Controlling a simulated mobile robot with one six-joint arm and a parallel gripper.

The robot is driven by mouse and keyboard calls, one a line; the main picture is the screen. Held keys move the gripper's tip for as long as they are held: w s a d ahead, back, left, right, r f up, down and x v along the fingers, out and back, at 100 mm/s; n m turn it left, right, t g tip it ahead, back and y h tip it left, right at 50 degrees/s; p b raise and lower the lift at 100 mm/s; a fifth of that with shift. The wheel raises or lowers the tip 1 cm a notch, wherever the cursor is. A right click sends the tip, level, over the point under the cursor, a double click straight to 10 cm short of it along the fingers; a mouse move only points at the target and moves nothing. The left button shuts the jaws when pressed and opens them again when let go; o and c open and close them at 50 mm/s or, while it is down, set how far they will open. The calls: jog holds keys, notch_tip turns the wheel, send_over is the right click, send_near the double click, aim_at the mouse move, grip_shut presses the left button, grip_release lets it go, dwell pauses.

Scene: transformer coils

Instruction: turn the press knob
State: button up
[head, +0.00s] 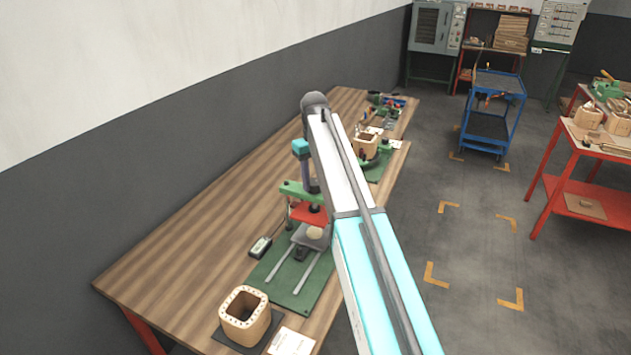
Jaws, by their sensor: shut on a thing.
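The press (301,189) stands on a green base plate (262,279) on the wooden bench. It has a green top beam, a red plate (308,213) below it and a grey lower plate (307,238). My arm reaches over the bench and bends down to the top of the press. My gripper (311,185) is at the press top, small and mostly behind my arm, shut on the press knob. The knob itself and the fingertips are hidden, so I cannot see the knob's angle.
A small box with a cable (260,248) lies left of the press. A wooden coil former (245,315) and a white card (290,342) are at the near end. Another former (366,146) and tools stand farther along. The bench's left side (200,240) is clear.

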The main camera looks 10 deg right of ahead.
jog(key=n, duration=0.5)
jog(key=shift+b, duration=0.3)
jog(key=n, duration=0.6)
jog(key=shift+n, duration=0.3)
jog(key=n, duration=0.6)
jog(key=shift+a+f+b, duration=0.1)
jog(key=shift+b, duration=0.25)
jog(key=n, duration=0.5)
jog(key=shift+s+n, duration=0.1)
jog(key=shift+n, duration=0.2)
jog(key=o, duration=1.1)
jog(key=shift+c, duration=0.2)
jog(key=shift+r, duration=0.2)
